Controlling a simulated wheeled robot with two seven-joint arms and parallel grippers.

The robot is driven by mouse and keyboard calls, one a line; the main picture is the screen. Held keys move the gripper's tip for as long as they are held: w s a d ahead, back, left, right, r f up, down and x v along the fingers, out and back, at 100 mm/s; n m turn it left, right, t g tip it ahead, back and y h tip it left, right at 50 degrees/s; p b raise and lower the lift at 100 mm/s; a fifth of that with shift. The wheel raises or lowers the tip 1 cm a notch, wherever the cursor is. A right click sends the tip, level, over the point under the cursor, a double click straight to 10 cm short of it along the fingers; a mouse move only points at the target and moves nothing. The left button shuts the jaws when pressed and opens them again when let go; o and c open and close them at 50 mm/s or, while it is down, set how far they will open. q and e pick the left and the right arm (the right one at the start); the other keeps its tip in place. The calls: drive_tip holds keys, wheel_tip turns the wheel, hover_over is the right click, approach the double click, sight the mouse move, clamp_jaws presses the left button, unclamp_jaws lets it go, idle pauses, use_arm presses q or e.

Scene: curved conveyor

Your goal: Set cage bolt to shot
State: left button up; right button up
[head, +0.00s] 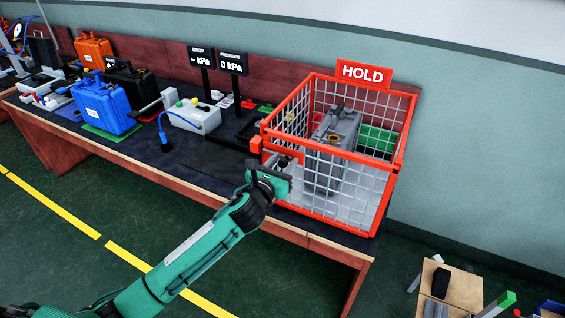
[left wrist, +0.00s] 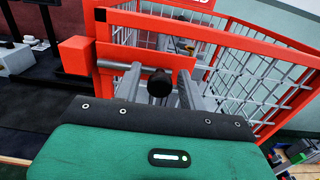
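The red wire cage (head: 330,149) stands on the bench's right end under the HOLD sign. Its bolt, a grey rod (left wrist: 112,65) with a black knob (left wrist: 159,83), sits on a red plate on the cage's front. The rod's left end meets a red block (left wrist: 75,56), also visible in the head view (head: 256,144); I cannot tell whether it goes inside. My left gripper (head: 280,164) is at the bolt. In the left wrist view its grey fingers (left wrist: 159,88) stand apart on either side of the knob, with gaps visible. My right gripper is out of view.
A grey case (head: 336,138) stands inside the cage. Left along the bench (head: 210,165) are a control box (head: 194,116), gauge displays (head: 232,64), and blue (head: 102,108) and orange (head: 93,52) cases. A small wooden table (head: 462,287) stands at lower right. The green floor at front is clear.

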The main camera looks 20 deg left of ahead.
sight(276, 149)
use_arm(q)
clamp_jaws()
drive_tip(key=shift+w+a+p, duration=0.15)
drive_tip(key=shift+a+p, duration=0.1)
drive_tip(key=shift+a, duration=0.65)
drive_tip(key=shift+w+a+p, duration=0.15)
drive_tip(key=shift+a+p, duration=0.05)
drive_tip(key=shift+a, duration=0.8)
drive_tip(key=shift+o, duration=0.8)
unclamp_jaws()
drive_tip(key=shift+a, duration=0.15)
